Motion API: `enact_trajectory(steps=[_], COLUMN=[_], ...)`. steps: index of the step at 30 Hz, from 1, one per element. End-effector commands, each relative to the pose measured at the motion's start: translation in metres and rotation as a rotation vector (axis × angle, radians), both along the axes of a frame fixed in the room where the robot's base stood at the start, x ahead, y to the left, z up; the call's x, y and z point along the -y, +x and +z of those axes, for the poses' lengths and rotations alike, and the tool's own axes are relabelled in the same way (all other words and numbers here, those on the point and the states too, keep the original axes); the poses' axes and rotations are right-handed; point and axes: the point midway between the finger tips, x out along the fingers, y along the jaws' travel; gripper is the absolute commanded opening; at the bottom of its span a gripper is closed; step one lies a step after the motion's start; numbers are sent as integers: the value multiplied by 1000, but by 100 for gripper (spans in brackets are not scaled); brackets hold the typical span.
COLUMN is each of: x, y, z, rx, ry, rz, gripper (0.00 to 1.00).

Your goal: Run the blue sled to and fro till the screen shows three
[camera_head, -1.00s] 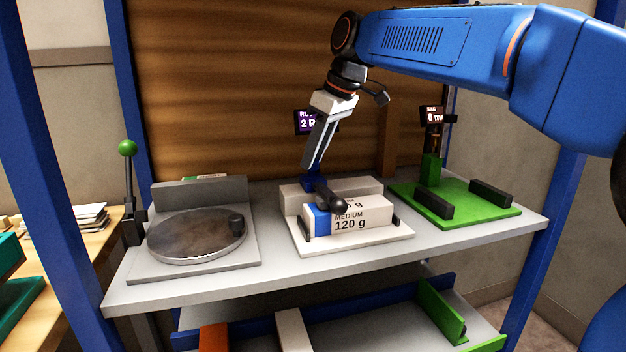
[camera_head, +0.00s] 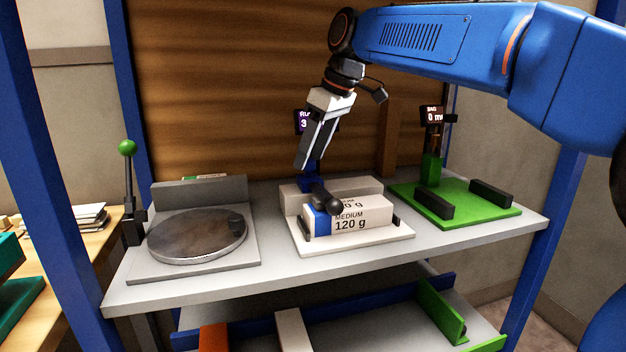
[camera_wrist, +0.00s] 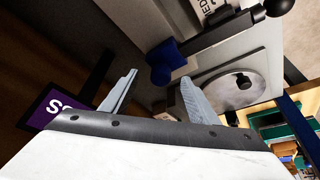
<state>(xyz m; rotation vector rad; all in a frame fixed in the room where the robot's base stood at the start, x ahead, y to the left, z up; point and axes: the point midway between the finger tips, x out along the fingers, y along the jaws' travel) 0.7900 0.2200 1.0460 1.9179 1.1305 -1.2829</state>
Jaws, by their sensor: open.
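The blue sled (camera_head: 307,183) sits at the back left of the ream stack on the white tray, with a black arm and round knob (camera_head: 333,206) reaching over the ream. The purple screen (camera_head: 303,121) behind my gripper shows a 3; the rest of its text is partly hidden. My gripper (camera_head: 308,162) is open and empty, tilted, just above the sled. In the wrist view the sled (camera_wrist: 164,64) lies beyond and between the parted fingertips (camera_wrist: 158,80), with no finger clearly on it. The screen's corner (camera_wrist: 53,106) shows at left.
A ream marked MEDIUM 120 g (camera_head: 352,217) lies on the white tray (camera_head: 345,246). A grey stand with a round plate (camera_head: 195,237) is at left, beside a green-knobbed lever (camera_head: 127,148). A green stand (camera_head: 445,222) with black blocks is at right.

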Motion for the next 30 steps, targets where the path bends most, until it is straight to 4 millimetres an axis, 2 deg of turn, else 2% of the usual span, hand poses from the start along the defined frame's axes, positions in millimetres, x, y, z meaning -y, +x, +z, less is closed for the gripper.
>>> enact_trajectory(steps=[21, 30], x=[19, 22], y=[-10, -12], z=[53, 59], rx=[1, 0], ry=[0, -1], rz=[0, 0], gripper=[55, 55])
